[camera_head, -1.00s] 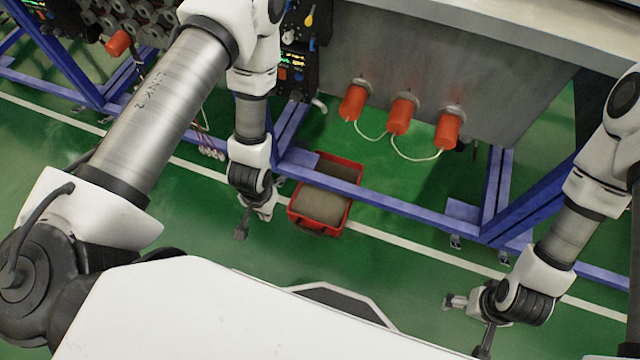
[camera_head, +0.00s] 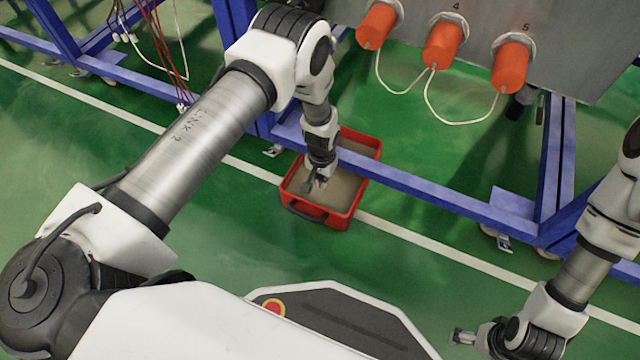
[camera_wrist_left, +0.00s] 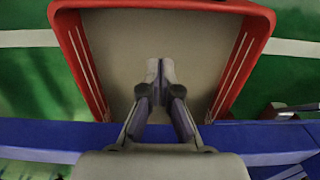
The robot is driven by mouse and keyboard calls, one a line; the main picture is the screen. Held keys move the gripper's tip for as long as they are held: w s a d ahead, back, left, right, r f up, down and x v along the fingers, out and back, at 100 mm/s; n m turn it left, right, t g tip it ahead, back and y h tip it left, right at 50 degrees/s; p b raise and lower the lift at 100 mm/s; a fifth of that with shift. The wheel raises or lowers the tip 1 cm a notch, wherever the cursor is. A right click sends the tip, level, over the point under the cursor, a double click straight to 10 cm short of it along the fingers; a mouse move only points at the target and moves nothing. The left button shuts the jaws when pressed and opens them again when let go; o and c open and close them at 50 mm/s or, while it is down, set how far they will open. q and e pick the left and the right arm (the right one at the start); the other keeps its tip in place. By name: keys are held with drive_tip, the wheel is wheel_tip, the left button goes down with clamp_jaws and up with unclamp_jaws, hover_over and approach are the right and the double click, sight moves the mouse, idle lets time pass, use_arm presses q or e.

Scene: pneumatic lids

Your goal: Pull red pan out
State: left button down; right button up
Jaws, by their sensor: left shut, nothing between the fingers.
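The red pan (camera_head: 342,222) lies on the floor under a blue frame bar, its near part sticking out in front. It has a grey-brown inside and a dark handle on its near wall. It also fills the top of the left wrist view (camera_wrist_left: 78,62). My left gripper (camera_head: 317,184) points down over the inside of the pan, in front of the bar. Its fingertips (camera_wrist_left: 160,70) are together and empty; I cannot tell whether they touch the pan.
The blue frame bar (camera_head: 430,193) crosses above the pan and runs close by my left gripper in the left wrist view (camera_wrist_left: 50,137). Orange caps (camera_head: 443,46) with white cords hang above. The green floor in front of the pan is clear.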

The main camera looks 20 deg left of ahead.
sight(321, 198)
use_arm(q)
wheel_tip(321, 198, down, 7)
drive_tip(key=b, duration=0.3)
drive_tip(key=s, duration=0.2)
drive_tip(key=s+b, duration=0.1)
drive_tip(key=s, duration=0.1)
drive_tip(key=shift+a+r, duration=0.1)
drive_tip(key=shift+r, duration=0.2)
drive_tip(key=shift+r, duration=0.1)
